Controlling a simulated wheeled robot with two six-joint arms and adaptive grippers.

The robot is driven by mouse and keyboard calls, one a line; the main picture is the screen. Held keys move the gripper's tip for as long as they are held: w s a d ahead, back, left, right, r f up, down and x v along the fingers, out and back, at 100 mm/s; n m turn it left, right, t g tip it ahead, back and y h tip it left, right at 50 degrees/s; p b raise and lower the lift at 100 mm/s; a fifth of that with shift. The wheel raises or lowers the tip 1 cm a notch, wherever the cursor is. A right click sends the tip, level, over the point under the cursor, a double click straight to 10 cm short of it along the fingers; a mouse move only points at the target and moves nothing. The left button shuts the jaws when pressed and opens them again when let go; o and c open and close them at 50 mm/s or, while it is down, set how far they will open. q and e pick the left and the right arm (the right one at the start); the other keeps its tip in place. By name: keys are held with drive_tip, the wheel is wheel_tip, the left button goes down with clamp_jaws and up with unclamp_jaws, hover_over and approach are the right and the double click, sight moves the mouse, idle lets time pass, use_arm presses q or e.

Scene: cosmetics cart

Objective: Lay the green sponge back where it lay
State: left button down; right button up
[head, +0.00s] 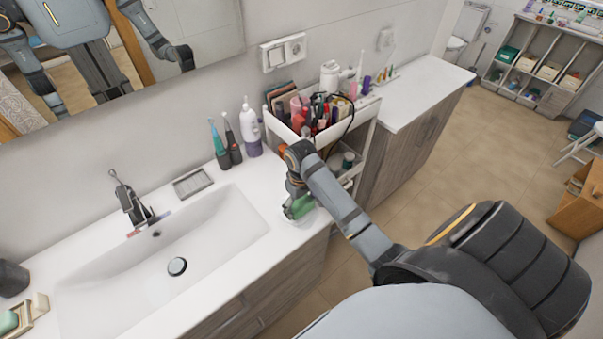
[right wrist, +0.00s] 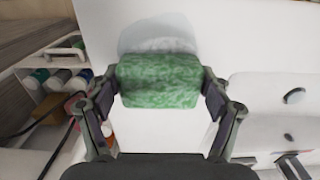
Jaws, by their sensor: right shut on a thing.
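The green sponge (head: 300,206) is in my right gripper (head: 293,209), over the right end of the white sink counter (head: 258,182) in the head view. In the right wrist view the sponge (right wrist: 159,80) sits between the two fingers of the right gripper (right wrist: 160,88), which are shut on its sides. Beyond the sponge a pale grey rounded patch (right wrist: 158,38) shows on the white surface; I cannot tell what it is. The sponge hides part of it. I cannot tell whether the sponge touches the counter. My left gripper is not seen directly.
The cosmetics cart (head: 365,112), full of bottles, stands right of the counter, close to my right arm. Electric toothbrushes (head: 233,150) and a purple-white bottle (head: 250,135) stand at the wall. A grey soap tray (head: 193,183) lies behind the basin (head: 215,228). A green soap (head: 8,321) lies far left.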

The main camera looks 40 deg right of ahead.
wheel_tip(320, 180, down, 2)
drive_tip(key=shift+f+b, duration=0.1)
drive_tip(key=shift+b, duration=0.25)
drive_tip(key=shift+w+d, duration=0.1)
drive_tip(key=shift+w, duration=0.1)
drive_tip(key=shift+s+p, duration=0.25)
drive_tip(key=shift+p, duration=0.05)
drive_tip(key=o, duration=0.9)
drive_tip(key=shift+c, duration=0.2)
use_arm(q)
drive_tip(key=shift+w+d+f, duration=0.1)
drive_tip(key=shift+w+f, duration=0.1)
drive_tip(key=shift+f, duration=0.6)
use_arm(e)
drive_tip(key=shift+o, duration=0.6)
